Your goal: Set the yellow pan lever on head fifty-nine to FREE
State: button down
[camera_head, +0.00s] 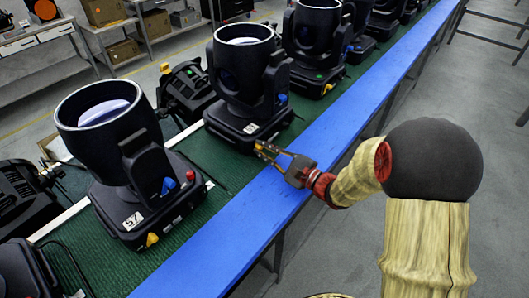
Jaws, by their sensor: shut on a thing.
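Head fifty-nine (240,85) is a black moving-head light standing upright on the green strip, with a white number label (251,128) on its base that is too small to read surely. Its yellow pan lever (259,146) is at the front right corner of the base, mostly hidden by my fingers. My gripper (265,151) reaches in from the right, over the blue rail, and is shut on the yellow lever. I cannot tell the lever's position or read any FREE mark.
Head 57 (118,150) stands to the left, with its own yellow lever (152,239) and red and blue knobs. More heads line up beyond (313,45). A blue rail (235,235) edges the green bench. Smaller black fixtures (184,92) lie behind.

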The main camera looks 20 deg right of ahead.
jog(key=shift+a+f+n, duration=0.1)
jog(key=shift+n, duration=0.2)
jog(key=c, duration=2.1)
grip_release()
jog(key=shift+s, duration=0.1)
jog(key=v, duration=1.2)
